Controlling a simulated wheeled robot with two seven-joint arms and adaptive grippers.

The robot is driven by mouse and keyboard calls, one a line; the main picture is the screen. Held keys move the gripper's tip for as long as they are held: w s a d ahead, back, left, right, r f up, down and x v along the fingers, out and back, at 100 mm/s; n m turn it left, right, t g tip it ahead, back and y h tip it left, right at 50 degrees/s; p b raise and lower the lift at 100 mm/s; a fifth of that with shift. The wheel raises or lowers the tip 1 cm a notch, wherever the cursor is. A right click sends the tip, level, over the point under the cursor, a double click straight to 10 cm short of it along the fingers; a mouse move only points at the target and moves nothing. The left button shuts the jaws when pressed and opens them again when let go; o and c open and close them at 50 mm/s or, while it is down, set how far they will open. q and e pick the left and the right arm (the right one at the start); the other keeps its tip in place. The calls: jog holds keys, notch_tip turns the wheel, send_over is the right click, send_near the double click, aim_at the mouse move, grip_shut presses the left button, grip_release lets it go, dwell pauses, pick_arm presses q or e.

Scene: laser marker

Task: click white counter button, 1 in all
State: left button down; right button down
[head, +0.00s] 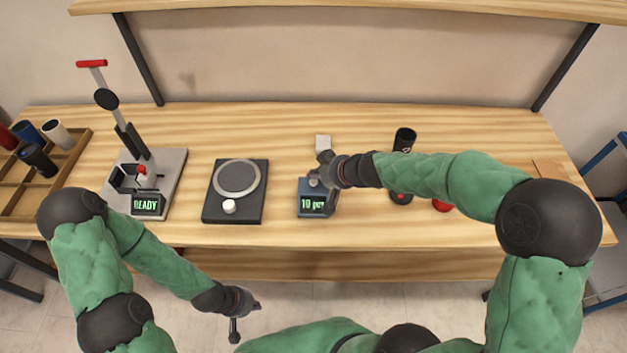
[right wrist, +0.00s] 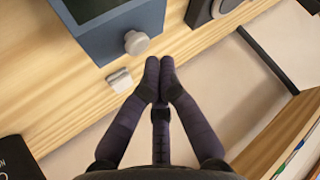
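The blue counter box (head: 306,204) stands at the middle of the table, its green display reading about "10 pcs". In the right wrist view the box (right wrist: 105,45) carries a round white button (right wrist: 136,42). My right gripper (head: 322,165) is over the back of the counter and hides its top in the head view. In the right wrist view my right gripper (right wrist: 160,72) has its fingertips together, with nothing held. The tips appear close beside the button; I cannot tell whether they touch it. My left gripper (head: 245,307) hangs in front of the table edge, its finger opening unclear.
A small white block (head: 323,142) lies behind the counter. A dark scale (head: 252,212) with a white knob (head: 229,206) stands to the left, then the marker press (head: 168,182) showing "READY". A wooden tray (head: 72,160) is far left.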

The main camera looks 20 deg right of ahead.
aim_at(316, 183)
jog(key=shift+f, duration=0.1)
dwell(0.5)
jog(key=shift+f+b, duration=0.35)
jog(key=shift+b, duration=0.35)
jog(key=shift+f+b, duration=0.5)
jog(key=shift+b, duration=0.1)
dwell(0.7)
jog(key=shift+r, duration=0.15)
jog(key=shift+r+p, duration=0.65)
jog(key=shift+r, duration=0.15)
jog(key=shift+r+p, duration=1.95)
jog(key=shift+r, duration=0.6)
jog(key=shift+f, duration=0.1)
